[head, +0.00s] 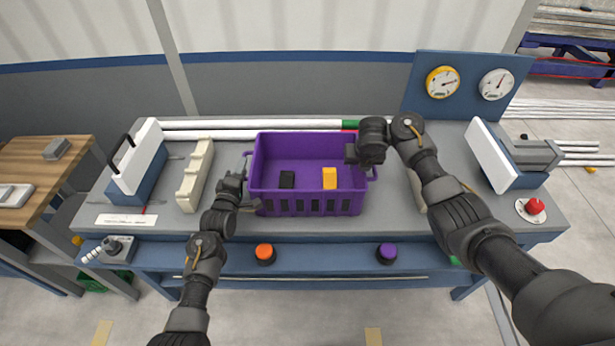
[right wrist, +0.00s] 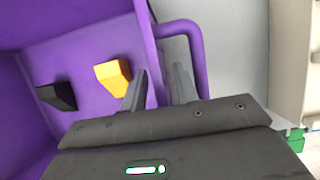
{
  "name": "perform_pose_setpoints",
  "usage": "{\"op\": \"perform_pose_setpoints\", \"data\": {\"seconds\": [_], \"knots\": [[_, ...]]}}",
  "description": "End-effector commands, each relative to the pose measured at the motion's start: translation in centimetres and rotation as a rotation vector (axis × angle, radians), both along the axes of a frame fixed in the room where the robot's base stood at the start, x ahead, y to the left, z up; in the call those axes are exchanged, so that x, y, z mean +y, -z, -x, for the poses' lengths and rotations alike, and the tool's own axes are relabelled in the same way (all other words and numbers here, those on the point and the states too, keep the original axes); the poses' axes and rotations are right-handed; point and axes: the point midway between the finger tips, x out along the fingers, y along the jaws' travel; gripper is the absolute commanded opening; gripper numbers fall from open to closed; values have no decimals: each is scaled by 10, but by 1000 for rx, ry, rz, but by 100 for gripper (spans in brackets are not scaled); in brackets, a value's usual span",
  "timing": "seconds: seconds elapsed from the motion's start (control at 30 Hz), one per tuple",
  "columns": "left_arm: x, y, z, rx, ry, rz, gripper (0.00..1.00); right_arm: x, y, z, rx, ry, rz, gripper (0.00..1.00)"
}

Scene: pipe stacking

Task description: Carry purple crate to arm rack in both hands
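The purple crate (head: 308,200) stands upright on the grey workbench, with a black block (head: 287,179) and a yellow block (head: 330,178) inside. Its left handle (head: 246,160) and right handle (head: 372,174) stick out at the sides. My left gripper (head: 243,188) is beside the crate's left wall; its fingers are too small to read. My right gripper (head: 352,153) is at the crate's right rim. In the right wrist view its two fingers (right wrist: 160,88) are apart, close to the right handle (right wrist: 190,45). I cannot tell which thing is the arm rack.
A cream notched holder (head: 195,175) stands left of the crate; another is partly hidden behind my right arm. White pipes (head: 230,125) lie behind the crate. A gauge panel (head: 468,83) stands back right. An orange button (head: 265,253) and a purple button (head: 387,253) are in front.

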Motion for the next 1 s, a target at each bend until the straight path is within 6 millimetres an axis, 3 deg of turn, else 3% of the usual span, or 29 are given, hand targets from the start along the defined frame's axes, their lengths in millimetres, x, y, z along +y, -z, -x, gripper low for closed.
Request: {"op": "perform_pose_setpoints", "data": {"seconds": [0.37,0.6,0.67,1.0], "knots": [[-1,0,-3,0,0,0,38,-1,3,-2,-2,-1,1,30],[-1,0,-3,0,0,0,9,-1,3,-2,-2,-1,1,1],[-1,0,-3,0,0,0,1,-1,3,-2,-2,-1,1,0],[-1,1,-3,2,0,0,0,-1,2,-2,-3,-1,2,0]]}}
